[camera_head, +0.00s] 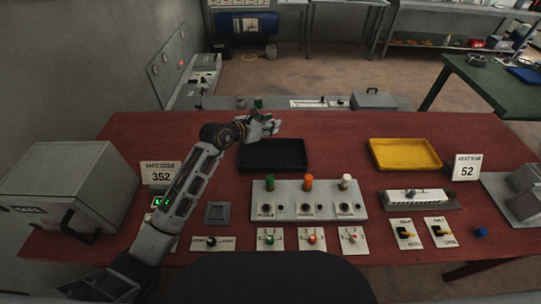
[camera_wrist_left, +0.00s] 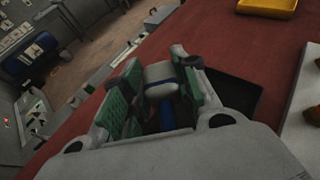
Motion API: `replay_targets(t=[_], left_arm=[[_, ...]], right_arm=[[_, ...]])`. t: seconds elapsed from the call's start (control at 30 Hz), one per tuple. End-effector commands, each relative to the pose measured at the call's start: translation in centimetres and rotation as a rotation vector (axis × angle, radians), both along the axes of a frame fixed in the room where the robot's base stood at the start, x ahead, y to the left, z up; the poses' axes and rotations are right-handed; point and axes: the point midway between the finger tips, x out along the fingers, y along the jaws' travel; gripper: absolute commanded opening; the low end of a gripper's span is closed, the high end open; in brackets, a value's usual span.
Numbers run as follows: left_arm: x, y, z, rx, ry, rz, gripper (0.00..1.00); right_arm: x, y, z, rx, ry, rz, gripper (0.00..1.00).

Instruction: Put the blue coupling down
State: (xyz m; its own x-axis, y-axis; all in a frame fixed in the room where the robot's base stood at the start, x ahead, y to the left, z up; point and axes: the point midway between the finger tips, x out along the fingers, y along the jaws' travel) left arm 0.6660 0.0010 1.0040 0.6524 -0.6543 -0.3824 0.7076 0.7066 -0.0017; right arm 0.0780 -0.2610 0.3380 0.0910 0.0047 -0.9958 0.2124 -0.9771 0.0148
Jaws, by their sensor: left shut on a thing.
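My left gripper (camera_head: 262,128) is over the far edge of the black tray (camera_head: 273,166), near the tray's left side. In the left wrist view its green-padded fingers (camera_wrist_left: 157,98) are closed around a blue piece, the blue coupling (camera_wrist_left: 167,114), seen only in part between the pads. A pale grey block-like shape shows between the fingertips. In the head view the hand hides the coupling. The black tray also shows in the left wrist view (camera_wrist_left: 236,92), right of the fingers, and looks empty. My right gripper is not in view.
A yellow tray (camera_head: 404,154) stands at the right back. A panel with green, orange and white knobs (camera_head: 309,203) is in front of the black tray. A grey box (camera_head: 68,190) stands at left. A small blue object (camera_head: 480,232) lies at the right front. Red tabletop between trays is clear.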

Motion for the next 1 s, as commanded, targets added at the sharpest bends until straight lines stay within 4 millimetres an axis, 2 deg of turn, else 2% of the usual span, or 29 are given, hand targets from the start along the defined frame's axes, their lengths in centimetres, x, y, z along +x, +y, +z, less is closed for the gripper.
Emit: replay_targets(t=[0.47,0.83,1.0], left_arm=[[-0.1,0.0,-0.5,-0.001,0.001,0.000,0.00],[-0.1,-0.1,-4.9,-0.001,0.003,0.001,0.00],[0.0,-0.1,-6.2,-0.002,0.001,0.001,0.00]], right_arm=[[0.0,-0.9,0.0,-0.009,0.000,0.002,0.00],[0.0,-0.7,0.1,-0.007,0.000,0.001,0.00],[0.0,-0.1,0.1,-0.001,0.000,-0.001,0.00]])
